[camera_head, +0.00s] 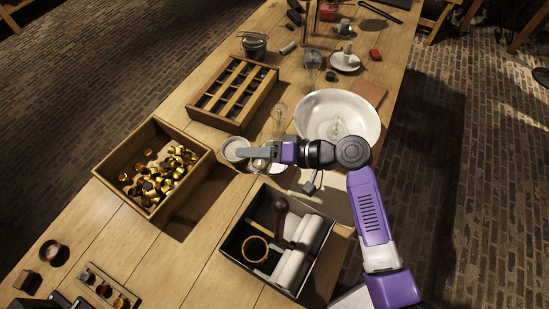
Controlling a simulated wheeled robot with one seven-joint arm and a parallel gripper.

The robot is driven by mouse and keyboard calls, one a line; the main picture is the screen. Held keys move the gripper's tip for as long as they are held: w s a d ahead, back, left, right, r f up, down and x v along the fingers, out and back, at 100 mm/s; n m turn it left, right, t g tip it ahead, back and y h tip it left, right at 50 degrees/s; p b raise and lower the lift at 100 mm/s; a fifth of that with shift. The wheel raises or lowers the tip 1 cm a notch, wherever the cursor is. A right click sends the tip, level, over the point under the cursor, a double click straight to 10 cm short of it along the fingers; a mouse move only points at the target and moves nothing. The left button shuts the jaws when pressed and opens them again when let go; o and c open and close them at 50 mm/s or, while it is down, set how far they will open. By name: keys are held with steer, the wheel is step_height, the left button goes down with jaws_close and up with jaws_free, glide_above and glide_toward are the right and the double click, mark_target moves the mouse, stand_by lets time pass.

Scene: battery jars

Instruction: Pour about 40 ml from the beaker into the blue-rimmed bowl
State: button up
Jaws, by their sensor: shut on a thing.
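My gripper (246,153) reaches left over the table, with its fingers shut on a round, pale-rimmed vessel (232,147) that looks like the beaker. Its contents and level cannot be made out. It is left of a large white bowl (312,103), and no blue rim can be made out on that bowl. A clear glass piece shows inside the bowl. Small pale round dishes (276,168) lie partly hidden under my gripper, and their rim colour is unclear.
A wooden box of gold caps (118,163) stands left and a slotted wooden rack (202,115) behind. A dark box (237,225) with pale rolls and a wooden-handled tool is in front. A glass flask (279,111) stands near the bowl. The back holds small clutter.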

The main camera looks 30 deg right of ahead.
steer(key=shift+r+m+y+p, duration=0.3)
steer(key=shift+r+m+p, duration=0.1)
steer(key=shift+f, duration=0.2)
steer(key=shift+m+y, duration=0.3)
steer(key=shift+s+a, duration=0.25)
steer(key=shift+a, duration=0.15)
steer(key=shift+s+a, duration=0.1)
steer(key=shift+a, duration=0.1)
steer(key=shift+a+f, duration=0.1)
steer(key=shift+s+a+m, duration=0.3)
steer(key=shift+s, duration=0.1)
stand_by(0.5)
steer(key=shift+s+a, duration=0.1)
steer(key=shift+f, duration=0.1)
